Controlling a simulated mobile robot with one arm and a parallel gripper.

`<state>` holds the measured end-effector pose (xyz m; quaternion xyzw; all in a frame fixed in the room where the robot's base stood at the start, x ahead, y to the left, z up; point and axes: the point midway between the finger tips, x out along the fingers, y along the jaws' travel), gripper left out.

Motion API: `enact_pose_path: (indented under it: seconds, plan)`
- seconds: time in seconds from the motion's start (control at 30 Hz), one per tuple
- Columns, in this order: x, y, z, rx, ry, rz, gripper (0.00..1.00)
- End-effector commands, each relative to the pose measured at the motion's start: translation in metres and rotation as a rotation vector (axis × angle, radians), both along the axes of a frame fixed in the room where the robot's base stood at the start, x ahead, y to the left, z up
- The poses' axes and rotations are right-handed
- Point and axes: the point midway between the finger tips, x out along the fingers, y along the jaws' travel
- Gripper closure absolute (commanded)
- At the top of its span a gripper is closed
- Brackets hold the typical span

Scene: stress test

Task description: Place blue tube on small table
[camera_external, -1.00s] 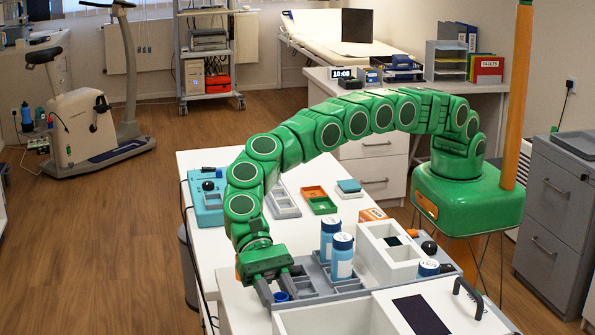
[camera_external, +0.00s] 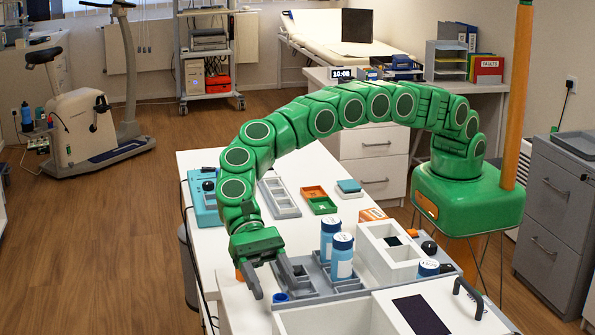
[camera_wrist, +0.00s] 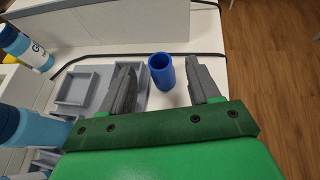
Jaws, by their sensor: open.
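The blue tube (camera_external: 281,297) is a short, hollow cylinder with an open top. It stands upright on a white surface beside a grey tray (camera_external: 318,285). In the wrist view the blue tube (camera_wrist: 161,72) shows between and beyond the fingers, touching neither as far as I can see. My gripper (camera_external: 273,287) is open and empty, above and slightly left of the tube. Its two grey fingers also frame the tube in the wrist view (camera_wrist: 160,66). I cannot tell which white surface is the small table; a white tabletop (camera_external: 238,305) shows at the lower left.
A white divided box (camera_external: 392,250) and a white bin with a black handle (camera_external: 468,295) stand further right. A teal control box (camera_external: 204,199) stands on the long table's left edge.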

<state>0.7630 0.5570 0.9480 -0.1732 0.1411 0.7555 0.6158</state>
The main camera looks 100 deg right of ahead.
Motion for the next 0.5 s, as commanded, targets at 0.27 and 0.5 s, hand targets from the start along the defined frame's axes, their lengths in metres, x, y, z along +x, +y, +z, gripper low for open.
enact_pose_path:
  seconds: [0.27,0.5]
  plan:
    - [0.01,-0.047,0.024,0.001,0.0,-0.004,0.39]
    - [0.014,-0.067,0.033,0.0,0.0,-0.001,0.39]
